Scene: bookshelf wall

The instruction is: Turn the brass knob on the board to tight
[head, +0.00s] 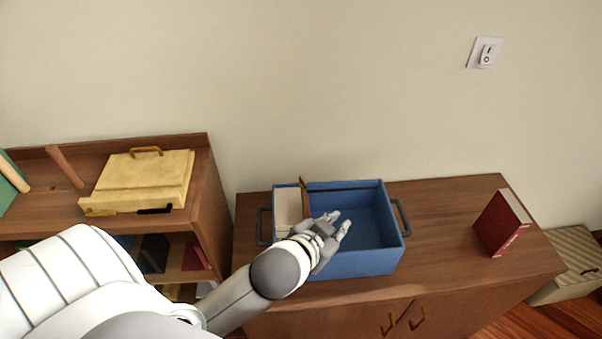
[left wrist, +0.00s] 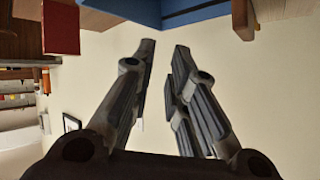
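A small brass piece (head: 303,182), which looks like the knob, sits at the top back end of a thin brown board (head: 306,203). The board stands upright as a divider inside a blue box (head: 352,265) on the cabinet. My left gripper (head: 339,221) is over the box, to the right of the board and nearer to me than the brass piece. Its fingers are apart with nothing between them, as the left wrist view (left wrist: 164,47) also shows. The brass piece cannot be made out in the wrist view. My right gripper is not in view.
The blue box has dark side handles and a pale block (head: 287,207) left of the board. A red book (head: 502,222) stands on the cabinet top (head: 450,205) at right. A yellow case (head: 145,178) lies on the left shelf. A switch (head: 486,53) is on the wall.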

